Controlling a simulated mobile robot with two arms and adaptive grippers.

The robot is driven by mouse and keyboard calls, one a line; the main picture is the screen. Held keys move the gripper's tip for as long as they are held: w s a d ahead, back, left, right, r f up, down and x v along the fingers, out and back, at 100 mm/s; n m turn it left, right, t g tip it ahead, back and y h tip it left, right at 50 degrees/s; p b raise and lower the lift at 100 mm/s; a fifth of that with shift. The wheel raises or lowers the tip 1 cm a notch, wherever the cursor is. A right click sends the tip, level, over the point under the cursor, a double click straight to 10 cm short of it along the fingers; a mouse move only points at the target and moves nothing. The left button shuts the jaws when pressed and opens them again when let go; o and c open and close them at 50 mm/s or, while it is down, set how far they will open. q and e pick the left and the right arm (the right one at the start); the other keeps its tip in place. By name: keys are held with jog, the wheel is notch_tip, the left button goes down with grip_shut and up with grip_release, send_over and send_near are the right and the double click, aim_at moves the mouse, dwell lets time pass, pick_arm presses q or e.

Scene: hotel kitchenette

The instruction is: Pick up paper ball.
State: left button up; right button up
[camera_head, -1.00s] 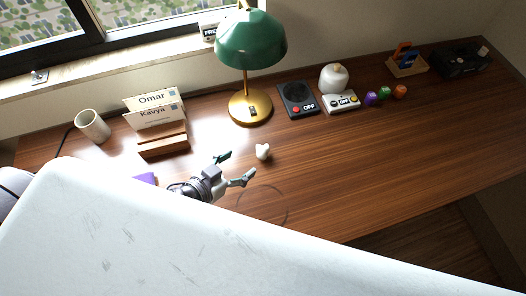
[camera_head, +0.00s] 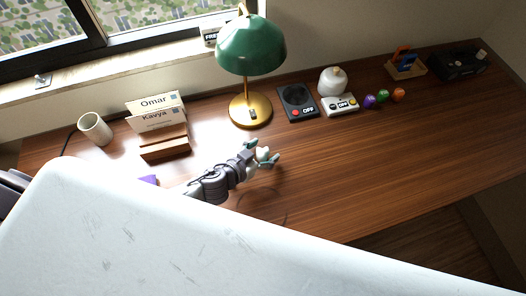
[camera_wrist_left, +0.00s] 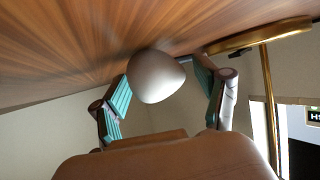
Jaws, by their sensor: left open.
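The paper ball (camera_head: 263,154) is a small white lump on the wooden desk, in front of the green lamp. My left gripper (camera_head: 264,157) is open, with its teal fingertips on either side of the ball. In the left wrist view the ball (camera_wrist_left: 155,76) sits between the two open fingers (camera_wrist_left: 165,92), nearer the left finger. I cannot tell whether either finger touches it. My right gripper is not in view.
The green lamp (camera_head: 251,50) with a gold base stands just behind the ball. A card holder (camera_head: 164,147) and a mug (camera_head: 95,128) are to the left. Switch boxes (camera_head: 298,103) stand behind right. The desk's right middle (camera_head: 390,150) is clear. A large white surface (camera_head: 150,240) covers the lower foreground.

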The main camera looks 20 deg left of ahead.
aim_at(264, 150)
pick_arm(q)
jog(key=c, duration=0.8)
jog(key=shift+r, duration=0.1)
jog(key=shift+r+p, duration=0.6)
jog(key=shift+p, duration=0.05)
notch_tip(264, 150, up, 4)
jog(key=p, duration=0.3)
jog(key=shift+s+d+p, duration=0.1)
jog(key=shift+p, duration=0.3)
jog(key=s+d+r+p, duration=0.1)
jog(key=s+d+r, duration=0.1)
jog(key=d, duration=0.1)
jog(key=s+d+r+p, duration=0.1)
jog(key=s+d, duration=0.2)
jog(key=s+d+r+p, duration=0.2)
jog(key=shift+s+d+r, duration=0.15)
jog(key=shift+d+r, duration=0.2)
jog(key=shift+d, duration=0.05)
